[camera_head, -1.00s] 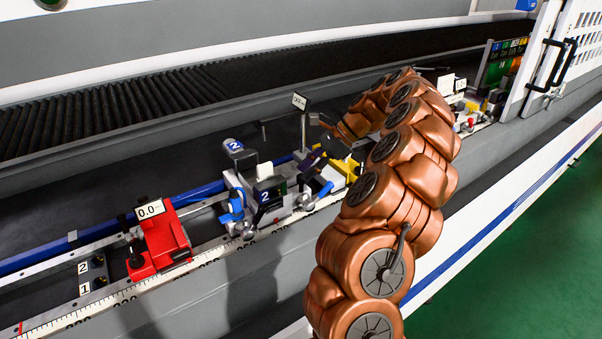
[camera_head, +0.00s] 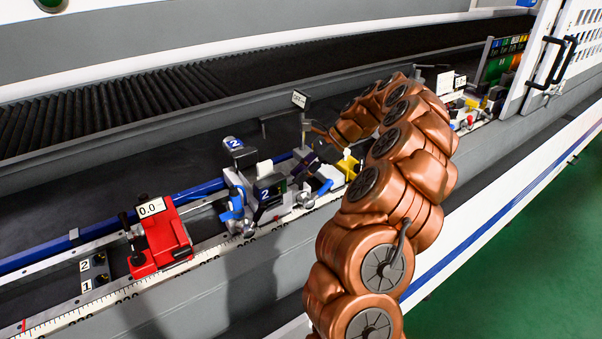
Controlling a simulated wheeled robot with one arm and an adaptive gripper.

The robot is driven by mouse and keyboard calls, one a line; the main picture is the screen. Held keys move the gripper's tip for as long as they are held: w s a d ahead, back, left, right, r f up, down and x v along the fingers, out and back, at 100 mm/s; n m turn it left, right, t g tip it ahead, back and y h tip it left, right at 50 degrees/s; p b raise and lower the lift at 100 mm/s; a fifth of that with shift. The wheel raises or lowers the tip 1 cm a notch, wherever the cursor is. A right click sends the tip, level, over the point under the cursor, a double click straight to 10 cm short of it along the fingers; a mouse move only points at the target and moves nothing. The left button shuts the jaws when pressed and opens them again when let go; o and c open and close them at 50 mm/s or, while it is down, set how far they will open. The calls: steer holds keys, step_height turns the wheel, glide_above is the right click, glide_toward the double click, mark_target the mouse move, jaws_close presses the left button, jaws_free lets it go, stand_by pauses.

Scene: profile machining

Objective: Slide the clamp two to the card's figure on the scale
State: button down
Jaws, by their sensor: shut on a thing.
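Clamp two (camera_head: 243,198), grey and blue with "2" labels, stands upright on the rail beside the scale (camera_head: 125,292), right of the red stop. My copper arm arches over from the right, and my dark gripper (camera_head: 308,166) reaches down at the right side of clamp two. It is shut on clamp two, though its fingertips are small, dark and partly lost against the clamp's parts. My arm hides part of the scale and rail to the right.
The red stop (camera_head: 162,243) marked "0.0" sits left of clamp two. A yellow part (camera_head: 349,166) is close to the right of my gripper. More fixtures (camera_head: 470,110) lie beyond my arm, near the white guard door (camera_head: 568,55).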

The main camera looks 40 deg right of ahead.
mark_target(283, 180)
stand_by(0.6)
steer(key=shift+w+a, duration=0.15)
steer(key=shift+a, duration=2.5)
steer(key=c, duration=1.2)
jaws_free()
steer(key=shift+a, duration=0.15)
steer(key=shift+c, duration=0.2)
steer(key=shift+d+r, duration=0.25)
steer(key=shift+d, duration=0.15)
steer(key=v, duration=1.1)
steer(key=shift+r, duration=0.1)
